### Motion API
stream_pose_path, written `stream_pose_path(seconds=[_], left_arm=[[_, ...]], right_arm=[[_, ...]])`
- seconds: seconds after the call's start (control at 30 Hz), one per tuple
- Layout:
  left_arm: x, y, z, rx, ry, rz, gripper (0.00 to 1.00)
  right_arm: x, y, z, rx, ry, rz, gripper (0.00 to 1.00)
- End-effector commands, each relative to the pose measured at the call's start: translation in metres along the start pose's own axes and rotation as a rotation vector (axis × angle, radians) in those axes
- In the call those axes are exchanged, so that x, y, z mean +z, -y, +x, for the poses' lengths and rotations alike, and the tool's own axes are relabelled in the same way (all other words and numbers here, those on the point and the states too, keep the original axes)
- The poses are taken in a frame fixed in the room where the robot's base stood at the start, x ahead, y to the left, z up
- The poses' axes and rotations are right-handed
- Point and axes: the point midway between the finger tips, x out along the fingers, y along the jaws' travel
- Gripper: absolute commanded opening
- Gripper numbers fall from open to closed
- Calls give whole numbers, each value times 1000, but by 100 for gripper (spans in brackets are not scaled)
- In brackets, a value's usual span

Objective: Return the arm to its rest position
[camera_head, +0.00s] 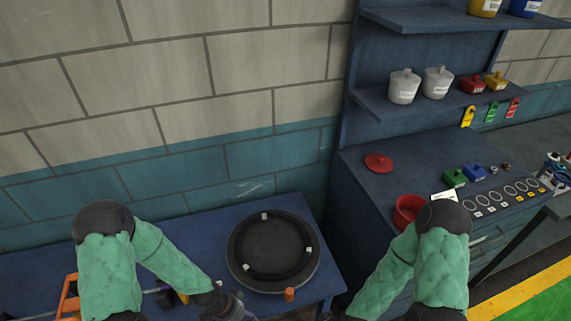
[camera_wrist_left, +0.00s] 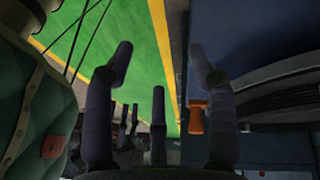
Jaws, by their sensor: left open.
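My left arm (camera_head: 160,253) comes in from the left in the head view, and its forearm slopes down to the right. My left gripper (camera_head: 236,307) is at the lower edge, left of and in front of the black capstan drum (camera_head: 272,251). In the left wrist view the left gripper (camera_wrist_left: 160,68) has its dark fingers spread, with nothing between them. My right arm (camera_head: 437,266) is bent, its forearm pointing down and left. The right hand is below the head view's edge.
The drum has several small white blocks on its ring. An orange peg (camera_head: 289,294) stands at its front edge and shows in the left wrist view (camera_wrist_left: 196,117). A red bowl (camera_head: 406,208) is on the right cabinet, close to my right arm. Shelves (camera_head: 440,108) with pots rise behind.

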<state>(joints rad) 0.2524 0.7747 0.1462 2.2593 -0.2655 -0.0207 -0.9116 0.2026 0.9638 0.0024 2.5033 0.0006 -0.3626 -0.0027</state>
Motion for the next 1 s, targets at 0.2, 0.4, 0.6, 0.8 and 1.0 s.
stream_pose_path(seconds=[0.2,0.4,0.6,0.8,1.0], left_arm=[[16,-32,22,10,-18,-572,57],[30,-52,33,0,-17,-973,57],[42,-60,49,-19,-17,-1227,57],[43,-51,78,-25,-26,-1190,57],[43,-42,110,-31,-35,-1153,57]], right_arm=[[0,0,0,0,0,0,50],[0,0,0,0,0,0,50],[-1,-4,11,0,-1,0,50],[-1,-16,44,0,1,0,50],[-3,-28,79,0,0,0,50]])
